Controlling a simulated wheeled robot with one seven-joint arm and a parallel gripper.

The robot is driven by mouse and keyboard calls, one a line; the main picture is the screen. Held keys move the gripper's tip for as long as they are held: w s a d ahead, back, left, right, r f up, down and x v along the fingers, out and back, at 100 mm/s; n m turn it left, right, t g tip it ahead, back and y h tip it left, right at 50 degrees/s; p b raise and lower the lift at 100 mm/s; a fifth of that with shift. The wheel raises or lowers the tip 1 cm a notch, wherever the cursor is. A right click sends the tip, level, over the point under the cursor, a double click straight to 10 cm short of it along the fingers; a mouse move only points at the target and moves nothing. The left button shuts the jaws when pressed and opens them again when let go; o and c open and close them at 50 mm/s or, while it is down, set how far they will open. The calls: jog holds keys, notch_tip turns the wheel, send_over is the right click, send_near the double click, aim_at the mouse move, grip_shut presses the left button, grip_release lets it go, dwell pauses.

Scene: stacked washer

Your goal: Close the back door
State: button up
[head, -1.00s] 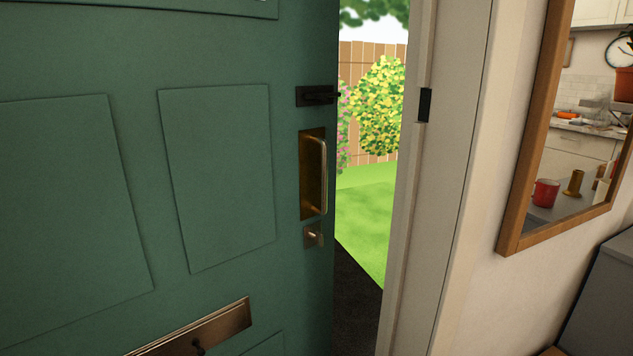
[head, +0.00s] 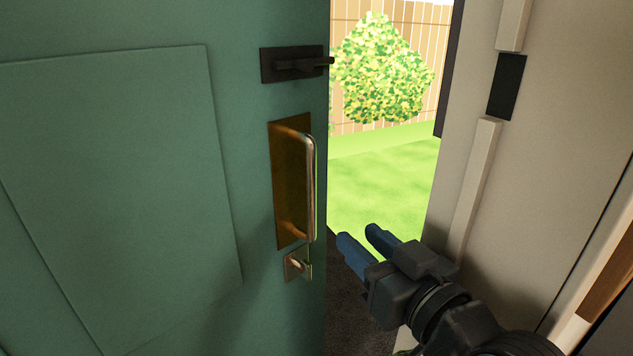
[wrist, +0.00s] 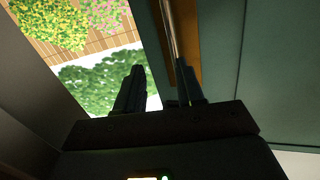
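The green back door (head: 120,190) stands ajar, with the garden showing through the gap. It carries a brass pull handle (head: 309,190) on a brass plate, a black latch (head: 292,64) above and a small brass turn knob (head: 299,264) below. My gripper (head: 358,236) is in the gap, just right of the handle's lower end, with its blue-lit fingers apart and nothing visibly held. In the wrist view, the handle (wrist: 170,32) runs down close to the right finger of my gripper (wrist: 160,75). Whether they touch is unclear.
The pale door frame (head: 485,160) with a dark strike plate (head: 506,86) stands close on the right, beside my arm. A wooden edge (head: 612,270) shows at the far right. Grass (head: 385,180), a bush and a fence lie outside.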

jog(key=n+y, duration=0.2)
send_near(314, 174)
jog(key=x, duration=0.3)
jog(key=p+x, duration=0.1)
jog(key=x, duration=0.6)
jog(key=shift+w+a, duration=0.2)
jog(key=shift+w, duration=0.15)
grip_shut()
